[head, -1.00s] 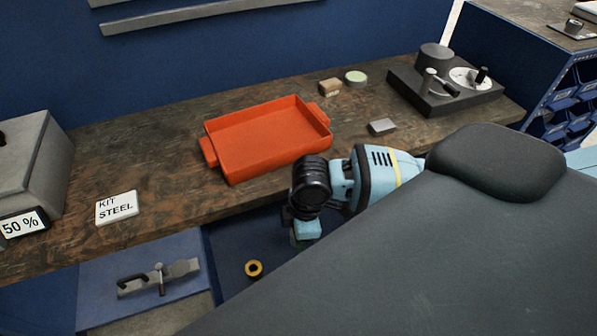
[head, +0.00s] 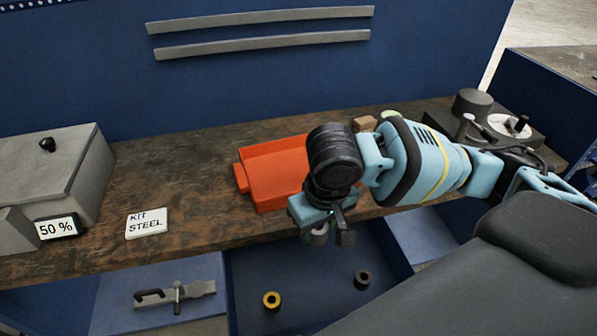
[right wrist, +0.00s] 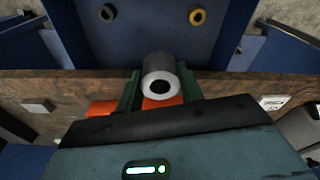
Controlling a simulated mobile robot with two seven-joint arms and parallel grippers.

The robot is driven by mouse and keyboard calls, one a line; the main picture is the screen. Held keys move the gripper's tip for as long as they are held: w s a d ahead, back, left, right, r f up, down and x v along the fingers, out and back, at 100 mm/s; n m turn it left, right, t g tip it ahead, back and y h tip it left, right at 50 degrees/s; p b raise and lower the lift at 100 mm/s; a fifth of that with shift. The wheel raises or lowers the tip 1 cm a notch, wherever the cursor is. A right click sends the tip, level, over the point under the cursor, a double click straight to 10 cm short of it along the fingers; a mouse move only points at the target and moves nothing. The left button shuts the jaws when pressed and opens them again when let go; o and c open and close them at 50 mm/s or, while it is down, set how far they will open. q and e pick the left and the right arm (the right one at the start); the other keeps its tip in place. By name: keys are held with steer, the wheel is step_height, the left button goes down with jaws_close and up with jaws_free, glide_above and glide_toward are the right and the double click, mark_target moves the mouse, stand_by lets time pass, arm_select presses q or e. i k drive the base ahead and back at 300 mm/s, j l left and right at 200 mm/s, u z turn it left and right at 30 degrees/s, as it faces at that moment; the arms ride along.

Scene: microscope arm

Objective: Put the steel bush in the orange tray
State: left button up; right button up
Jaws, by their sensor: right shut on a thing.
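The orange tray (head: 268,178) lies on the wooden bench, its right part hidden behind my right arm. My right gripper (head: 328,236) is in front of the tray, by the bench's front edge and above the open blue drawer. It is shut on the steel bush (head: 319,236), a grey ring. In the right wrist view the bush (right wrist: 160,72) sits between the two green-grey fingers, its bored end facing the camera. Part of the orange tray (right wrist: 101,108) shows behind the fingers there. My left gripper is not in view.
A brass bush (head: 272,300) and a dark bush (head: 362,279) stand in the open drawer (head: 310,275). A "KIT STEEL" card (head: 147,224) and a grey box (head: 55,175) are on the left of the bench. A dark fixture (head: 472,115) stands at the right.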

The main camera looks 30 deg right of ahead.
mark_target(298, 172)
steer(key=i+j+z, duration=0.35)
steer(key=i, duration=0.15)
steer(key=i+j+z, duration=0.35)
steer(key=i+l, duration=0.1)
